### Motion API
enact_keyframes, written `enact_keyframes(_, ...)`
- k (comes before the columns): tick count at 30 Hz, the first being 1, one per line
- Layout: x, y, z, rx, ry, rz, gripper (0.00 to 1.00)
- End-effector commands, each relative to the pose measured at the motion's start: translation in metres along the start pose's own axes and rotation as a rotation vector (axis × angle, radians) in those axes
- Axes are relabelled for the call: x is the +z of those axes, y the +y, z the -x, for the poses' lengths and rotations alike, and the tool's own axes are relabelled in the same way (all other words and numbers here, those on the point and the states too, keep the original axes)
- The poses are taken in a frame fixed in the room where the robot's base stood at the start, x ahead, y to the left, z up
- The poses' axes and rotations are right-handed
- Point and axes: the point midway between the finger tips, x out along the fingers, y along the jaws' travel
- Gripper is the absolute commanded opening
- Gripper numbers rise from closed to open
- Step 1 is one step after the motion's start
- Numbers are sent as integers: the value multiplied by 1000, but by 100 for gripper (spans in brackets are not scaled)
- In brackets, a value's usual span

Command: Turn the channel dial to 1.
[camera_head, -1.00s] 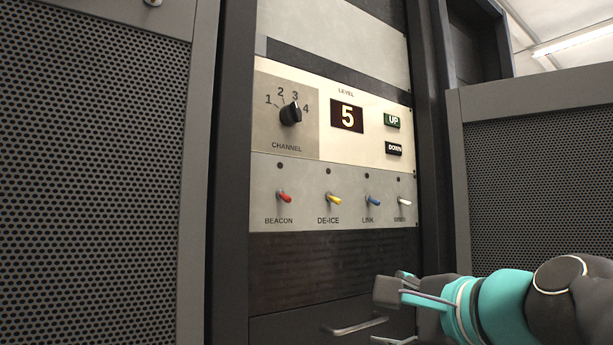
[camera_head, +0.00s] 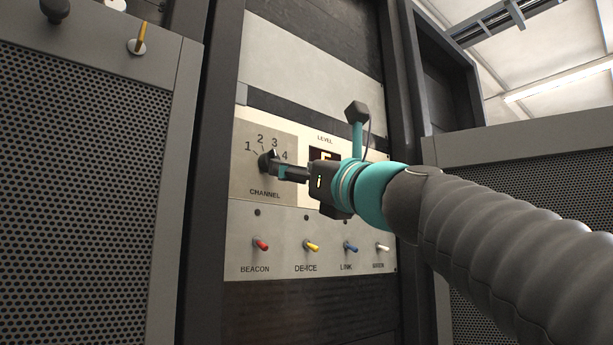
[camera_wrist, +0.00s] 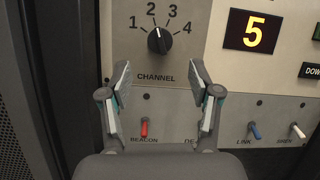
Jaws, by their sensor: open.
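The channel dial (camera_head: 265,160) is a black round knob on a grey panel, with the numbers 1 to 4 in an arc above it. My gripper (camera_head: 283,173) is in front of the panel, close to the dial's lower right in the head view. In the wrist view my gripper (camera_wrist: 160,74) is open and empty, its two fingertips apart and below the dial in the picture. Contact with the dial does not show.
The level display (camera_wrist: 252,31) reads 5, with a down button (camera_wrist: 312,70) at its right. Red (camera_head: 261,245), yellow (camera_head: 312,246), blue (camera_head: 350,247) and white (camera_head: 382,247) toggle switches stand in a row below. A perforated cabinet (camera_head: 85,200) flanks the left.

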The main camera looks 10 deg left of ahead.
Motion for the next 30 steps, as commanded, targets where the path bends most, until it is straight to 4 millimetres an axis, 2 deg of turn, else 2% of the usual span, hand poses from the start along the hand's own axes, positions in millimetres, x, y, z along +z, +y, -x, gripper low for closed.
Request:
enact_keyframes(1,2,0,-12,3,0,-1,63)
enact_keyframes(6,2,0,-41,2,1,-1,63)
enact_keyframes(12,1,0,-63,1,0,1,63)
enact_keyframes(25,0,0,-70,0,0,2,63)
enact_keyframes(30,0,0,-70,0,0,2,20)
